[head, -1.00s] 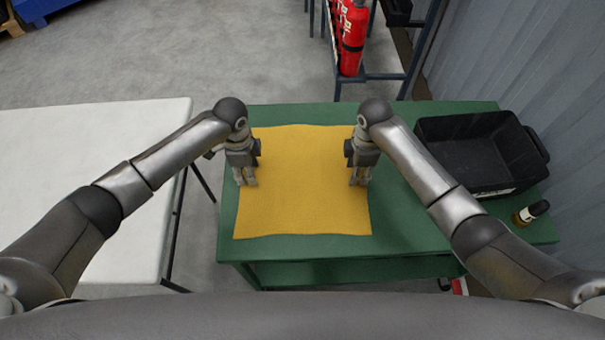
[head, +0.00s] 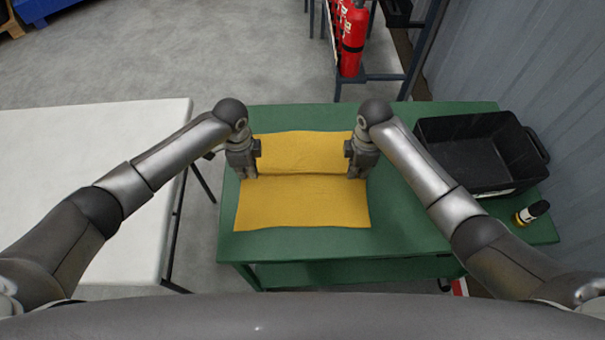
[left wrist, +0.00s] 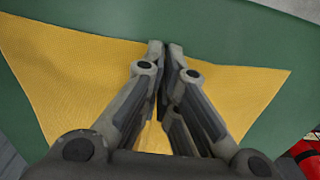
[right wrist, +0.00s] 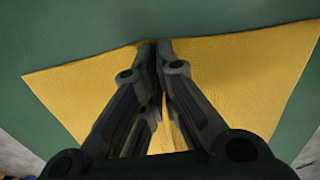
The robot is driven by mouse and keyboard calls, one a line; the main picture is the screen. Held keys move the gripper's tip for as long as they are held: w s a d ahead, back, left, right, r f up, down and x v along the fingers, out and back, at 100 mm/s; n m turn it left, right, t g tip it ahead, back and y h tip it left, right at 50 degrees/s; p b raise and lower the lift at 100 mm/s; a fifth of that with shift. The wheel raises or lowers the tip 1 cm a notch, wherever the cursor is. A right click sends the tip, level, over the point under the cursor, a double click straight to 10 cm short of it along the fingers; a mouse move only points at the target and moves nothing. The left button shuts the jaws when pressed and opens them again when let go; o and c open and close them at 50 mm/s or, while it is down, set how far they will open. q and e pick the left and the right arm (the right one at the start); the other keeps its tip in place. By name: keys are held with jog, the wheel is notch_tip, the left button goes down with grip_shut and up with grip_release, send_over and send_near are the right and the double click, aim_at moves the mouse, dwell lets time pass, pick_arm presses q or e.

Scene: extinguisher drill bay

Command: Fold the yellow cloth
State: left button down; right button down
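The yellow cloth (head: 302,205) lies on the green table, with a raised crease running across its middle between my two grippers. My left gripper (head: 250,176) is shut on the cloth's left edge at the crease. My right gripper (head: 355,176) is shut on the right edge at the same level. In the left wrist view the cloth (left wrist: 70,80) rises to the closed fingertips (left wrist: 165,46). The right wrist view also shows the cloth (right wrist: 240,75) drawn up to closed fingertips (right wrist: 160,43). The pinched bits themselves are mostly hidden by the fingers.
A white table (head: 110,150) is at the left. A red extinguisher (head: 352,40) is on a rack behind. The table front is bare.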

dwell(0.3)
